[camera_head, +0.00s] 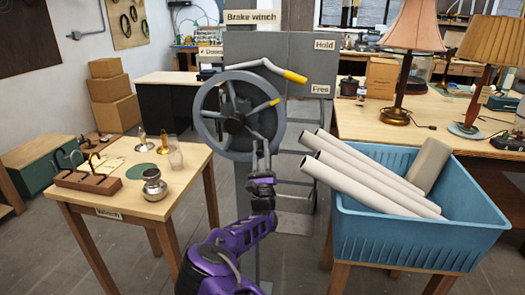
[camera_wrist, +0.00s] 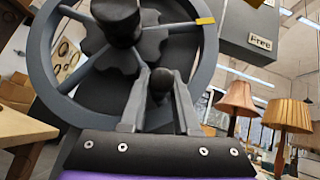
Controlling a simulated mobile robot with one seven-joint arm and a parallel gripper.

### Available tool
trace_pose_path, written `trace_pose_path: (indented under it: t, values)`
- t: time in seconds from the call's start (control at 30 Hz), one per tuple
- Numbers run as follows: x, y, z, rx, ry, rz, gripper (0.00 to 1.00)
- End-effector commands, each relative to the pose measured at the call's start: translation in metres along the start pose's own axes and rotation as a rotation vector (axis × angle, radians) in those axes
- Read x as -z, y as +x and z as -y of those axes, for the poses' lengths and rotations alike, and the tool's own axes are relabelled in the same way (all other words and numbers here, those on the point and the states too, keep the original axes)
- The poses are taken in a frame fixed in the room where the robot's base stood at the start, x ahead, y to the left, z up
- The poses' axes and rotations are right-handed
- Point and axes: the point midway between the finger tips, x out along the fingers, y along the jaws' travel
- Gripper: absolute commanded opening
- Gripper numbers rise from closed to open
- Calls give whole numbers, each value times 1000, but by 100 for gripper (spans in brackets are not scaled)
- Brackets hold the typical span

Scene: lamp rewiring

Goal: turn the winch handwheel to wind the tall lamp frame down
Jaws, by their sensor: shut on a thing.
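The grey winch handwheel (camera_head: 205,125) stands upright on a post in the middle of the head view, with a dark hub and several spokes. A yellow mark (camera_head: 275,102) sits at its right side. In the wrist view the handwheel (camera_wrist: 42,62) fills the upper left. My gripper (camera_head: 259,142) is at the wheel's lower right. In the wrist view my gripper (camera_wrist: 160,88) has its two fingers closed around a dark knob-like handle (camera_wrist: 161,78) on the wheel. I cannot pick out the tall lamp frame in either view.
A brake lever (camera_head: 267,66) with a yellow grip slants down right above the wheel, nearer the "Free" label (camera_head: 320,89) than "Hold" (camera_head: 324,45). A small table (camera_head: 120,200) stands left. A blue crate (camera_head: 400,240) with white tubes stands close on the right.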

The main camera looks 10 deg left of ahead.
Motion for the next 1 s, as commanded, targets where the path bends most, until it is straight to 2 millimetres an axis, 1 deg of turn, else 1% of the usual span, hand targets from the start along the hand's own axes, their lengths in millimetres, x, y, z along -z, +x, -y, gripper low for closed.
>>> trace_pose_path:
  t: [0.43,0.47,0.6,0.87,1.0]
  values:
    - [0,1,2,4,0,-3,0]
    - [0,1,2,4,0,-3,33]
    - [1,1,2,3,0,-3,58]
    - [0,0,1,2,0,-2,58]
    - [1,-6,0,1,-1,-3,58]
